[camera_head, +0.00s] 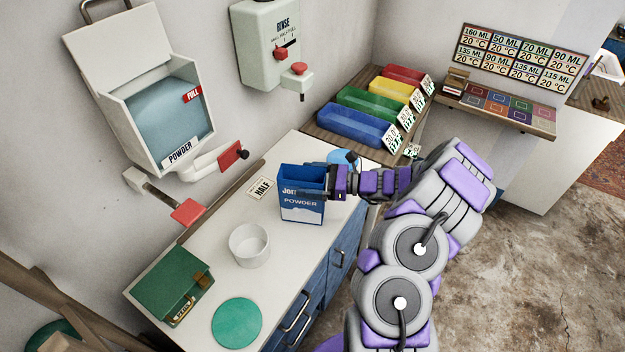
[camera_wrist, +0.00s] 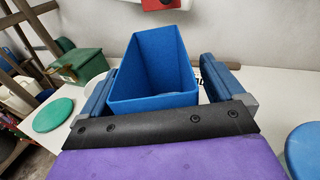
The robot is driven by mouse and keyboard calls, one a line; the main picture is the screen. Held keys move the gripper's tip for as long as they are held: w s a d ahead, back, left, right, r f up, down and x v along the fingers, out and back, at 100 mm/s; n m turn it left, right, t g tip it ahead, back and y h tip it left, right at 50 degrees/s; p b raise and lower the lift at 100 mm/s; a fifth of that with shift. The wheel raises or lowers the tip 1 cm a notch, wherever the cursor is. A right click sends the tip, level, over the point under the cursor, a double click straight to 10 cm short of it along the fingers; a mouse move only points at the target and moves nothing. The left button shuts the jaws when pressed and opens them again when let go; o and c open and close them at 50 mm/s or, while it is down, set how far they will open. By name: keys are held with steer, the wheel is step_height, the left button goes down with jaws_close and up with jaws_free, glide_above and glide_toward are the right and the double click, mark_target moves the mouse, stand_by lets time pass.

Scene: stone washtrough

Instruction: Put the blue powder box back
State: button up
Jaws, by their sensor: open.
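The blue powder box (camera_head: 302,210) stands upright on the white counter, open at the top, with "POWDER" on its front. In the wrist view the box (camera_wrist: 150,75) sits between the two fingers of my gripper (camera_wrist: 158,85). In the head view my gripper (camera_head: 312,188) reaches in from the right at the height of the box's upper part. It is open, with a finger on either side of the box. Whether a finger touches the box I cannot tell. A blue round disc (camera_head: 343,157) lies on the counter behind my gripper, partly hidden by it.
A white cup (camera_head: 249,245), a green box (camera_head: 172,285) and a green disc (camera_head: 237,322) are on the counter (camera_head: 205,262). A "HALF" card (camera_head: 261,188) lies behind the box. The powder dispenser (camera_head: 160,115) and rinse dispenser (camera_head: 265,45) hang on the wall. Coloured bins (camera_head: 352,125) stand at the back.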

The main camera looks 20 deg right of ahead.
steer(key=f+p+v, duration=0.1)
steer(key=p+v, duration=0.1)
steer(key=v, duration=1)
steer(key=shift+r, duration=0.45)
steer(key=shift+d, duration=0.2)
